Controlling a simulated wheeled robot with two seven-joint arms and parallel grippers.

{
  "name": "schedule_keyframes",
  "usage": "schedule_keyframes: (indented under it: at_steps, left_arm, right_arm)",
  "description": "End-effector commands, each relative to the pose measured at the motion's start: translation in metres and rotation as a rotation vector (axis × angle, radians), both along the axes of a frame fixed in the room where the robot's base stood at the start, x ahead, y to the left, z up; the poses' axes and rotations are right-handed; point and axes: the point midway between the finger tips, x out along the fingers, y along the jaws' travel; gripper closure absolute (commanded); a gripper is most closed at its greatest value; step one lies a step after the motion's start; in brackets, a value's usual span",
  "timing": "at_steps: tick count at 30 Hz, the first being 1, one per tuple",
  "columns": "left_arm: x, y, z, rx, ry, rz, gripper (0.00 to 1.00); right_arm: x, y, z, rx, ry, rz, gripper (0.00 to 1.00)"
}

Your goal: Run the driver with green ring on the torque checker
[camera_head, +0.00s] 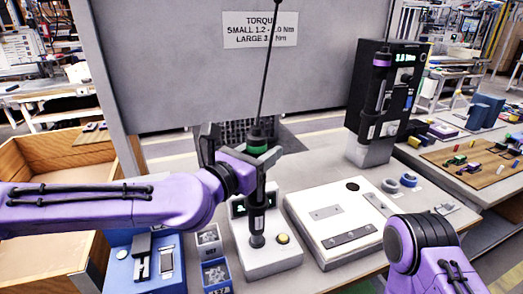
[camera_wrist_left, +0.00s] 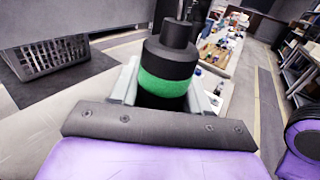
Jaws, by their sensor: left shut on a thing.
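The driver with the green ring (camera_head: 257,149) is black and hangs upright on a dark cable. My left gripper (camera_head: 262,164) is shut around its body just below the ring. In the left wrist view the green ring (camera_wrist_left: 166,88) sits between the jaws. The torque checker (camera_head: 268,262) is a white box with a small lit display (camera_head: 239,206), a yellow button and a dark socket. The driver's lower end is over the socket and appears to meet it; exact contact is unclear. My right arm shows at lower right, but its gripper is out of view.
A second driver with a purple ring (camera_head: 381,62) hangs before a black unit reading about 3.0 Nm (camera_head: 405,77). A white fixture plate (camera_head: 335,222) lies right of the checker. Blue bins (camera_head: 215,273) and a blue fixture (camera_head: 145,264) stand left. A torque sign (camera_head: 260,30) is behind.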

Motion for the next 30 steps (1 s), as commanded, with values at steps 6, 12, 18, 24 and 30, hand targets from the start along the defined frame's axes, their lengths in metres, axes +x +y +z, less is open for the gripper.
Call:
schedule_keyframes:
  at_steps: [6,12,18,24,30]
  left_arm:
    - [0.0,0.0,0.028,-0.002,-0.005,0.001,1.0]
    - [0.0,0.0,0.046,-0.004,-0.006,0.002,1.0]
    - [0.0,0.0,0.057,-0.003,-0.007,0.001,1.0]
    - [0.0,0.0,0.055,-0.003,-0.007,0.001,1.0]
    - [0.0,0.0,0.055,-0.003,-0.008,0.001,1.0]
  right_arm:
    - [0.0,0.0,0.021,0.0,0.0,0.0,0.57]
    - [0.0,0.0,0.035,0.0,0.0,0.0,0.57]
    - [0.0,0.0,0.042,0.0,0.0,0.0,0.57]
    - [0.0,0.0,0.04,0.0,0.0,0.0,0.57]
    - [0.0,0.0,0.04,0.0,0.0,0.0,0.57]
